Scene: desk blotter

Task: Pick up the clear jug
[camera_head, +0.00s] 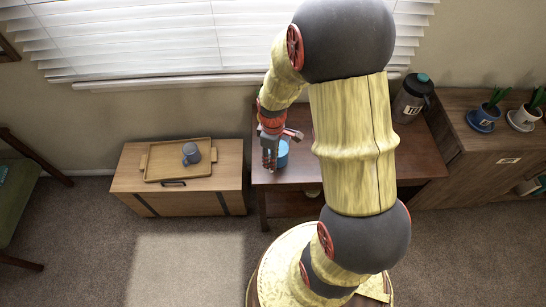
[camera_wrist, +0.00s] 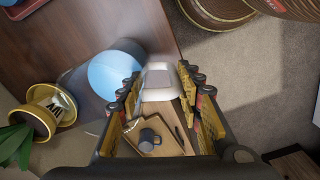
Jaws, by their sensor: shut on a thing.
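My gripper (camera_wrist: 163,93) is shut on a pale, see-through vessel (camera_wrist: 158,82), which looks like the clear jug. Its whitish end shows between the finger pads in the wrist view, and the tray behind shows past it. In the head view my gripper (camera_head: 270,153) hangs over the left end of the dark brown desk (camera_head: 410,160), and the held jug is not clearly visible there. I cannot tell whether the jug still touches the desk.
A light blue round container (camera_wrist: 115,75) stands close beside my gripper. A grey mug (camera_head: 191,153) sits on a wooden tray (camera_head: 168,173) on the low cabinet at left. A dark teal-lidded pitcher (camera_head: 413,97) and potted plants (camera_head: 484,117) stand to the right.

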